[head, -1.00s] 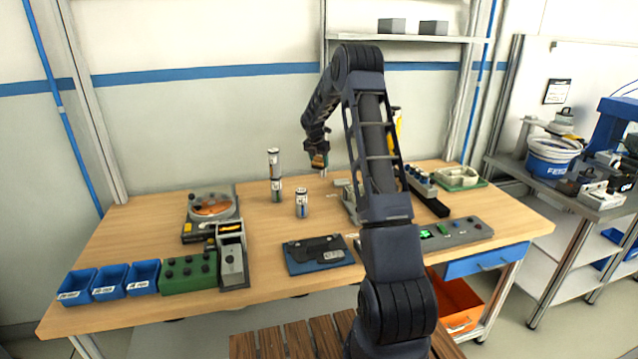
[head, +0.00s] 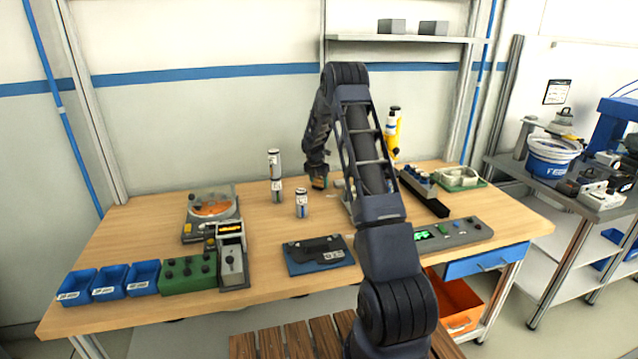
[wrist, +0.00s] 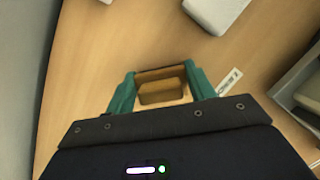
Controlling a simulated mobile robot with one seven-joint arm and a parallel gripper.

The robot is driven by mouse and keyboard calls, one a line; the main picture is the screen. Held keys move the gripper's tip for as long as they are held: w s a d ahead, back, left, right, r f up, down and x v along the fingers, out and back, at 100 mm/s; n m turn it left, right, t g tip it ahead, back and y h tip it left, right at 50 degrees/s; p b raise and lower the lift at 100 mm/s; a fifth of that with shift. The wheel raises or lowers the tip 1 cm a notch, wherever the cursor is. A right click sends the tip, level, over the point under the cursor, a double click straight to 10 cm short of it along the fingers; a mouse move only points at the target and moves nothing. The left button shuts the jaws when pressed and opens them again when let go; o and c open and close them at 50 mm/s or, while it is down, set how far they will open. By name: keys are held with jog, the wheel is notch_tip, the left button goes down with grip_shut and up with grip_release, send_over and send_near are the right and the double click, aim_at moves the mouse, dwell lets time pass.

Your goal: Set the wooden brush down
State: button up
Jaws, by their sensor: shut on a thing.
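The wooden brush shows in the wrist view as a tan wooden block (wrist: 162,92) between two teal fingers. My gripper (head: 319,183) is shut on it and points down, low over the back middle of the workbench (head: 250,246). In the head view the brush is mostly hidden by the fingers. I cannot tell whether its underside touches the wood.
A short canister (head: 301,204) and a taller one (head: 275,176) stand to the left of my gripper. A yellow bottle (head: 393,135) stands behind my arm. A dark flat case (head: 318,254) lies nearer the front edge. Bare wood lies between these.

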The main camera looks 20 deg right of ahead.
jog(key=shift+f, duration=0.1)
jog(key=o, duration=1)
jog(key=v, duration=1.2)
jog(key=s+a+r+m+t, duration=0.1)
jog(key=s+r+m, duration=0.6)
jog(key=s+r, duration=0.5)
jog(key=s+a+r+m, duration=0.1)
jog(key=s+r+m, duration=0.5)
jog(key=s+r, duration=0.65)
jog(key=s+a+f+m+y, duration=0.1)
jog(key=s+m, duration=0.6)
jog(key=s, duration=0.9)
jog(key=s+a+f+m+t+y, duration=0.1)
jog(key=s+m, duration=0.6)
jog(key=s, duration=0.9)
jog(key=shift+s+a+f, duration=0.3)
jog(key=shift+s+f, duration=0.05)
jog(key=shift+f, duration=0.35)
